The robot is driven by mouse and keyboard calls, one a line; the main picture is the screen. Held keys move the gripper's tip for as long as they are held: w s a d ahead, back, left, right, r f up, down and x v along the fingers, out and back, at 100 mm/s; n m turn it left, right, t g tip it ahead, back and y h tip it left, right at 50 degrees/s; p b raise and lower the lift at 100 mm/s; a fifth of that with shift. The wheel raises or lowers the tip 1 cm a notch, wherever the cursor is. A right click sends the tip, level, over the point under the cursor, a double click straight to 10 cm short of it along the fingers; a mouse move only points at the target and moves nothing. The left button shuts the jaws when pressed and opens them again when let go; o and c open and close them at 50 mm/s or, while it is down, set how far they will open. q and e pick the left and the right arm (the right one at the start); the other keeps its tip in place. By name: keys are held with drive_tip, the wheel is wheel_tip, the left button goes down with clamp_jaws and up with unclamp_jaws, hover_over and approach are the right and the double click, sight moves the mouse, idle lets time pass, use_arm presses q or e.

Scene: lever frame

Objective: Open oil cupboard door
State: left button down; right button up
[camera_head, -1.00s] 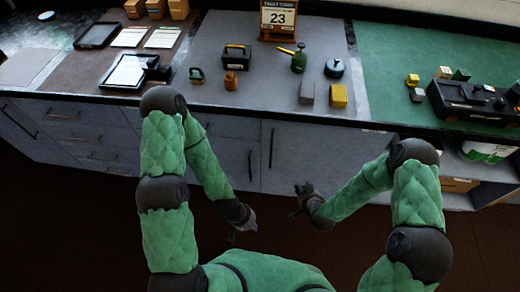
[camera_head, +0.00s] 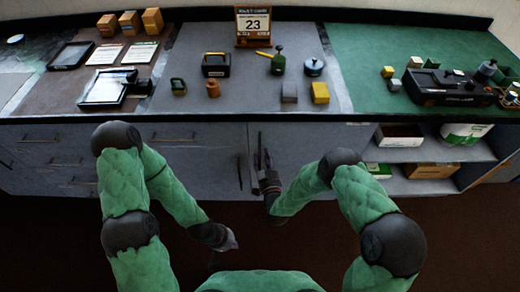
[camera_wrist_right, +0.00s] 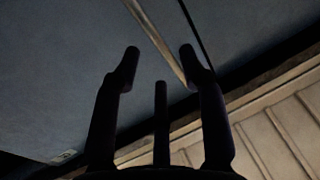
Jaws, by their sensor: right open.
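A pair of grey-blue cupboard doors sits under the middle of the counter in the head view: a left door (camera_head: 212,160) and a right door (camera_head: 300,145). A dark upright handle (camera_head: 239,172) is on the left door, and another (camera_head: 259,150) is near the right door's left edge. My right gripper (camera_head: 266,160) is raised at the right door's handle, fingers open; contact cannot be told. In the right wrist view its open fingers (camera_wrist_right: 159,55) face the door front, with a pale slanting strip between them. My left gripper (camera_head: 225,254) hangs low, apart from the doors, its fingers unclear.
The grey counter mat (camera_head: 235,95) above holds an oil can (camera_head: 279,62), a black toolbox (camera_head: 216,65) and several small items. Drawers (camera_head: 50,155) lie to the left. Open shelves (camera_head: 430,155) with boxes stand to the right. Dark floor is clear below.

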drive_tip(key=shift+w+a+b, duration=0.25)
drive_tip(key=shift+w+b, duration=0.1)
drive_tip(key=shift+w, duration=1)
drive_tip(key=shift+w+a+b, duration=0.25)
drive_tip(key=shift+w+b, duration=0.1)
drive_tip(key=shift+w, duration=0.95)
drive_tip(key=shift+c, duration=0.3)
clamp_jaws()
